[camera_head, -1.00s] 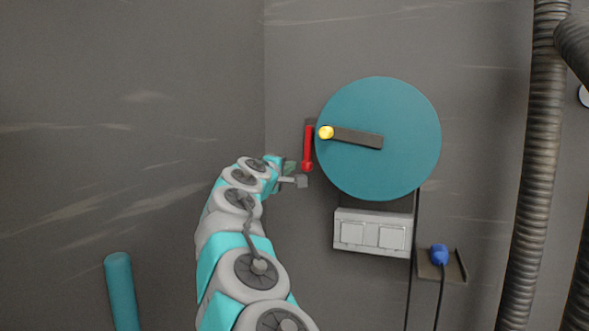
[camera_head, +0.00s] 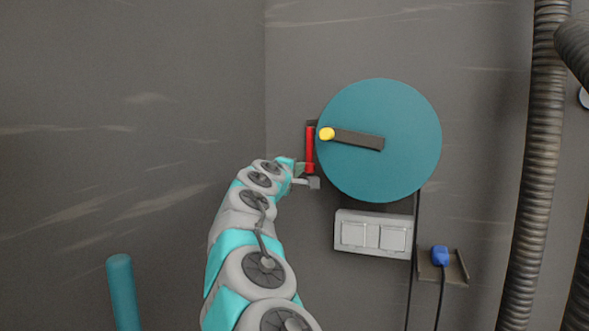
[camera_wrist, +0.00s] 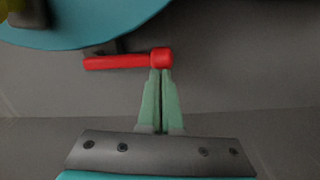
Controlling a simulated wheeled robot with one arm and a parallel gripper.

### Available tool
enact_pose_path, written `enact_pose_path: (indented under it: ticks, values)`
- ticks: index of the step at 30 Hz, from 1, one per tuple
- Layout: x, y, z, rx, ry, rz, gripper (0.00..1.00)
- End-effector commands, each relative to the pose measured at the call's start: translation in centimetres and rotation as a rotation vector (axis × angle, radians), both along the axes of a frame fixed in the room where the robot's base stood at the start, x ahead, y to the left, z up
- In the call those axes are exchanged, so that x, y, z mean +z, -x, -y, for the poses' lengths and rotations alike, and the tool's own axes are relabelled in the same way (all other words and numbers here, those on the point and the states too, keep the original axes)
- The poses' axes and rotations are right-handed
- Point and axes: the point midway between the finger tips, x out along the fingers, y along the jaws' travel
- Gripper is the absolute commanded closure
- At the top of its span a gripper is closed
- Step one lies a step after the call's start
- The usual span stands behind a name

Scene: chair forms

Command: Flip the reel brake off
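The red brake lever (camera_head: 310,147) hangs nearly upright at the left edge of the teal reel disc (camera_head: 400,170), its knob end at the bottom. In the wrist view the red lever (camera_wrist: 115,62) lies sideways with its knob at the right end. My gripper (camera_wrist: 161,74) has its green fingers together, with nothing seen between them. The fingertips are right at the knob's edge; whether they touch it I cannot tell. In the head view my gripper (camera_head: 304,168) is at the lever's lower end and partly overlaps it.
A dark crank arm with a yellow knob (camera_head: 327,134) sits on the disc's face. A white double switch (camera_head: 373,235) is below, and a blue plug (camera_head: 440,256) rests on a small shelf at right. Ribbed hoses (camera_head: 530,190) run at far right. The left wall is clear.

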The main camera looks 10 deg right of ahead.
Motion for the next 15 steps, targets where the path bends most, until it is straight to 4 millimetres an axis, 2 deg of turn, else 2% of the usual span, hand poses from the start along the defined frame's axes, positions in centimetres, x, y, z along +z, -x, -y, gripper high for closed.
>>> enact_pose_path:
  ticks: [1, 9, 15]
  values:
    - [-0.3, 0.0, 0.6, -0.009, -0.004, -0.004, 1.0]
    - [-0.4, 0.0, 0.7, -0.013, -0.005, -0.006, 1.0]
    - [-0.2, 0.5, -0.6, -0.008, -0.003, -0.004, 1.0]
